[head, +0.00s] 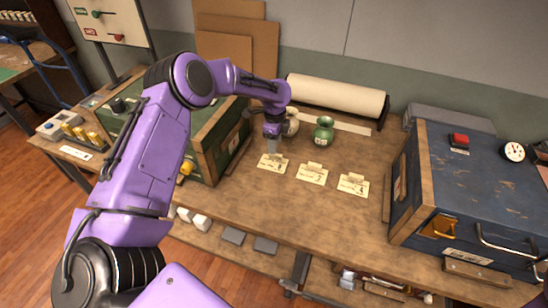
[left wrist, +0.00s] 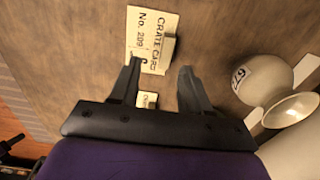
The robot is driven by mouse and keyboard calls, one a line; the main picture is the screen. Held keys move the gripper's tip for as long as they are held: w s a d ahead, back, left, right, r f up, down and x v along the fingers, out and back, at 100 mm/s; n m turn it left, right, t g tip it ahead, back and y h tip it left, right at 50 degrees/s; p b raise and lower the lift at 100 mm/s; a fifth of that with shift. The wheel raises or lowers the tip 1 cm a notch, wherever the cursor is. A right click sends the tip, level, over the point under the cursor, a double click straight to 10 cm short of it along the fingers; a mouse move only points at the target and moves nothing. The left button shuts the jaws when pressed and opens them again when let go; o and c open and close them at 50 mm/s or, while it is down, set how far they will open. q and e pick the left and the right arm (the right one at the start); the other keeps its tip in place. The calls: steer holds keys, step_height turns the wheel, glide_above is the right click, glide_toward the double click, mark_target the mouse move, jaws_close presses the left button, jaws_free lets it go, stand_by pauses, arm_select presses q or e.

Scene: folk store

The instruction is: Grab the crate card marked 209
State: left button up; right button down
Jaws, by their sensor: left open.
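The crate card marked No. 209 (left wrist: 142,42) lies on the wooden bench just ahead of my left gripper's fingertips in the left wrist view. It is cream with a small raised tab (left wrist: 168,50). In the head view it appears to be the leftmost card (head: 270,165) of a row of three, partly covered by the gripper. My left gripper (head: 272,146) points down over it, open and empty; in the left wrist view its two fingers (left wrist: 158,80) stand apart. Contact with the card cannot be told.
Two more cards, a middle one (head: 312,174) and a right one (head: 353,185), lie alongside. A cream vase (head: 292,124) and a green vase (head: 322,133) stand behind. A green crate (head: 215,140) is left, a blue chest (head: 465,185) right. The bench front is clear.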

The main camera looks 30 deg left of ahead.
mark_target(273, 161)
arm_select(q)
steer(key=f+p, duration=0.1)
steer(key=f, duration=0.1)
steer(key=w+f, duration=0.1)
steer(key=f, duration=0.2)
steer(key=shift+w+a+f+p, duration=0.2)
steer(key=shift+f+p, duration=0.15)
steer(key=shift+s+r, duration=0.1)
steer(key=shift+s, duration=0.15)
steer(key=c, duration=0.4)
steer(key=shift+w+d, duration=0.1)
jaws_close()
arm_select(e)
steer(key=shift+w+r, duration=0.35)
steer(key=shift+r, duration=0.55)
